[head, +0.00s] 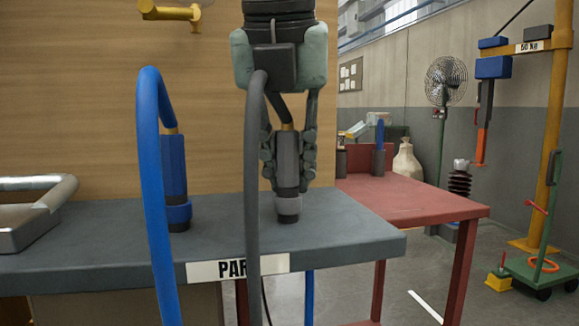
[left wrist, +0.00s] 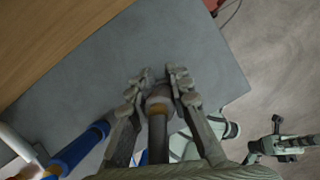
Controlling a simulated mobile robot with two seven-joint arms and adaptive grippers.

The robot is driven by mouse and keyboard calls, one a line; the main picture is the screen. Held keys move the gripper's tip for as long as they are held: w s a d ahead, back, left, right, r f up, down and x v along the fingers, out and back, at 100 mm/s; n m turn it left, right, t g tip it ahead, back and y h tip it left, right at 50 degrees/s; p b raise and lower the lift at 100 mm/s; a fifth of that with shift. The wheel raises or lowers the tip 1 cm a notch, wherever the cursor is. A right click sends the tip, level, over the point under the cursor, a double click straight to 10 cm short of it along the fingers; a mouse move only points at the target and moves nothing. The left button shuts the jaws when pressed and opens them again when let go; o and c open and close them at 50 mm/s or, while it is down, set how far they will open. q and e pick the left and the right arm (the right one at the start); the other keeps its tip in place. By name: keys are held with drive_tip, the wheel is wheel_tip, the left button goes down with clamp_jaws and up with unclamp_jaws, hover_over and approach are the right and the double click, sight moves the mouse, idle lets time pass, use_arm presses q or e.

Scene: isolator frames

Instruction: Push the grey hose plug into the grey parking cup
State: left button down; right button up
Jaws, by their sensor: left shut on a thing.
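My left gripper (head: 289,172) comes down from above and is shut on the grey hose plug (head: 288,177), which stands upright. The grey hose (head: 252,210) loops from the plug's top and hangs down in front of the bench. In the left wrist view the fingers flank the plug (left wrist: 158,105) on both sides. My right gripper (left wrist: 285,145) seems to show at the right there, small and unclear.
A blue plug (head: 174,165) with a blue hose (head: 150,130) stands in a blue cup (head: 178,215) to the left. A metal tray (head: 22,236) is at the far left. The grey bench (head: 350,232) is clear to the right. A wooden panel (head: 210,110) rises behind.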

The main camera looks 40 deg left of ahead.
use_arm(q)
drive_tip(key=shift+f, duration=0.1)
drive_tip(key=c, duration=1.3)
unclamp_jaws()
drive_tip(key=v, duration=1.2)
